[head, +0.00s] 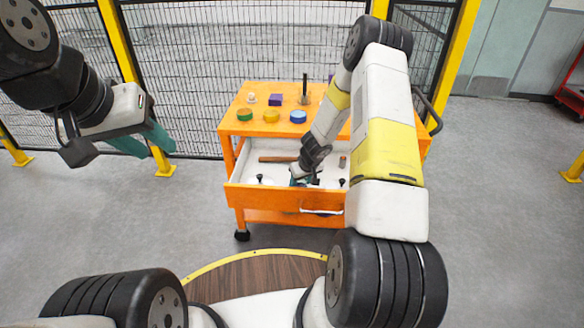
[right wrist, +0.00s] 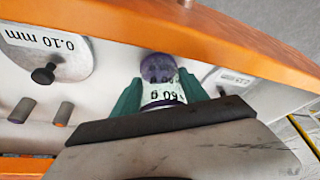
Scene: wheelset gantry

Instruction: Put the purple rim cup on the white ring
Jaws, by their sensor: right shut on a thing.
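The purple rim cup (right wrist: 162,92) has a purple top, a purple lower band and a white label reading "60 g". It stands between the teal fingers of my right gripper (right wrist: 160,94), which is shut on it. In the head view my right gripper (head: 305,180) is down in the open drawer, and the cup is not clear there. My left gripper (head: 145,142) is open and empty, raised at the left, away from the cart. I cannot make out a white ring for certain in either view.
The orange cart (head: 236,118) has green, yellow and blue round pieces and a purple block on top. Its open drawer (head: 270,198) holds knobbed discs, one marked "0.10 mm" (right wrist: 45,60), a brown bar (head: 278,159) and small cylinders (right wrist: 42,111). A mesh fence stands behind.

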